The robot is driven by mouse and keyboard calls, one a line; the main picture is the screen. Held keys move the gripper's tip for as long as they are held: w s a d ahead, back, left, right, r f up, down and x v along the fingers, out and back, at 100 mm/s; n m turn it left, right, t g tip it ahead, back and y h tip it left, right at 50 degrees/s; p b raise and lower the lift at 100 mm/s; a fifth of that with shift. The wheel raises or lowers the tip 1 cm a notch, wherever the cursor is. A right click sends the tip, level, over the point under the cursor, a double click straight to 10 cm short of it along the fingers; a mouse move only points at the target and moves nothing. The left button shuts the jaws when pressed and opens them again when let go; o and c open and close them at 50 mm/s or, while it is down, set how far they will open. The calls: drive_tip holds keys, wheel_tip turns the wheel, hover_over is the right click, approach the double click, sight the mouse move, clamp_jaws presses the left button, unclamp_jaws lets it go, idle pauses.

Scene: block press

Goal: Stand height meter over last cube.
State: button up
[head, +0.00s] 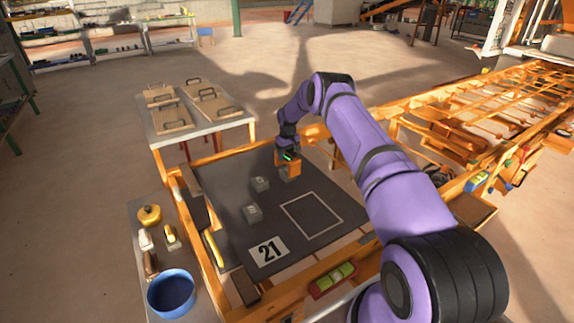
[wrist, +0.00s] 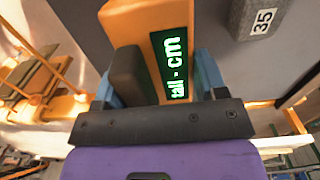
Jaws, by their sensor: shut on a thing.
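My gripper (head: 287,152) is shut on the orange height meter (wrist: 130,22) at the back of the dark board. The meter's dark display shows "tall - cm" in green, with a dash and no number. A second grey cube (head: 260,184) and a third (head: 252,213) sit to the left and nearer. A grey cube labelled 35 (wrist: 262,22) shows at upper right in the wrist view.
The dark board (head: 225,190) has a white square outline (head: 311,217), empty, and a "21" card (head: 268,251). A side shelf at left holds a blue bowl (head: 171,292) and a yellow pot (head: 149,215). A table (head: 205,127) with wooden lids stands behind.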

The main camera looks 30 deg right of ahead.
drive_tip(key=shift+f, duration=2.25)
drive_tip(key=shift+f, duration=0.15)
drive_tip(key=o, duration=1.2)
drive_tip(key=shift+o, duration=0.2)
